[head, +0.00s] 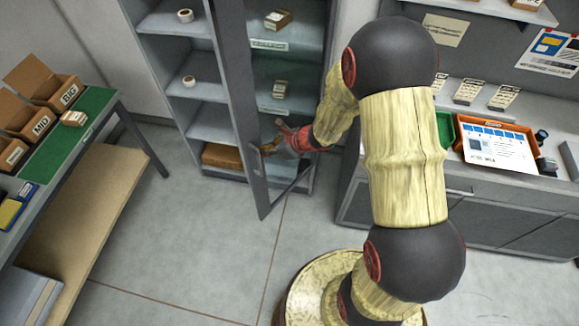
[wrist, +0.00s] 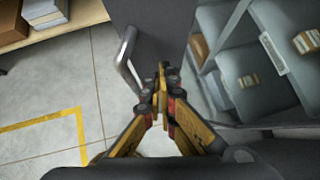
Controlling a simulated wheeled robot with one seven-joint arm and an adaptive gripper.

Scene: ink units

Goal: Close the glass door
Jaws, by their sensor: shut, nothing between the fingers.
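The glass door (head: 250,120) of the grey cabinet stands open, swung out from the shelves. Its dark frame (wrist: 160,28) and a metal handle (wrist: 126,58) show in the wrist view. My gripper (head: 266,148) is at the door's lower half, close to the free upright of the frame. In the wrist view my gripper (wrist: 163,72) is shut and empty, its tips over the dark frame, just right of the handle. I cannot tell whether the tips touch the door. The glass is hard to make out.
The cabinet shelves (head: 205,115) hold tape rolls and small boxes. A green-topped table (head: 95,103) with cardboard boxes stands at the left. A counter (head: 465,190) with an orange tray (head: 463,148) stands at the right. The floor before the cabinet is clear.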

